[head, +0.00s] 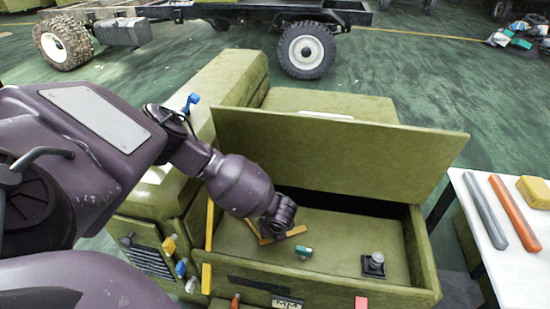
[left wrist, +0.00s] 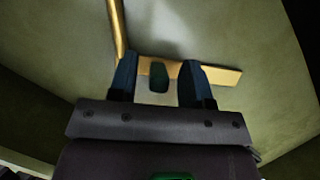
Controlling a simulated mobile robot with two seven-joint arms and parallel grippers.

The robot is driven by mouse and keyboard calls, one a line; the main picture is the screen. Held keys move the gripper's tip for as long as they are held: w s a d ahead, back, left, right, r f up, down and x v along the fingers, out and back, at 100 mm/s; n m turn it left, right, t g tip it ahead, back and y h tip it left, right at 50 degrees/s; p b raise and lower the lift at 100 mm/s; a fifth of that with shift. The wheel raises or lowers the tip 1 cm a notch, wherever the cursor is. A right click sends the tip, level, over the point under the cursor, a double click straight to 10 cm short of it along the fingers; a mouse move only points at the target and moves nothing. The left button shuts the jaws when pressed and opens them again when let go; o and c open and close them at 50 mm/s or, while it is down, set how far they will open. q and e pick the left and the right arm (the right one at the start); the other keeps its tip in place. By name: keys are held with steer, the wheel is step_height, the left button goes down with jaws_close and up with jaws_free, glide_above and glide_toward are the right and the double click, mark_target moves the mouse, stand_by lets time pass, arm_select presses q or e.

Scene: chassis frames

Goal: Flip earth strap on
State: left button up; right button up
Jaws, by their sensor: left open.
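An open olive-green box (head: 423,255) with its lid raised holds a yellow angled strip (head: 275,238) and a small teal-green piece (head: 304,252) on its floor. Which of these is the earth strap I cannot tell for certain. My left gripper (head: 272,228) reaches down into the box at the yellow strip, left of the teal piece. In the left wrist view its fingers (left wrist: 160,86) are open, and a dark green piece (left wrist: 158,77) shows in the gap, in front of the yellow strip (left wrist: 215,74). Contact is not clear. My right gripper is out of view.
The raised lid (head: 335,150) stands behind my arm. A grey post on a dark base (head: 373,264) is at the right inside the box. A white table (head: 490,240) with grey and orange bars and a yellow block is at the right. A wheeled chassis (head: 230,12) stands behind.

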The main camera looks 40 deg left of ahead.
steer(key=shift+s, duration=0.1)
arm_select(q)
jaws_close()
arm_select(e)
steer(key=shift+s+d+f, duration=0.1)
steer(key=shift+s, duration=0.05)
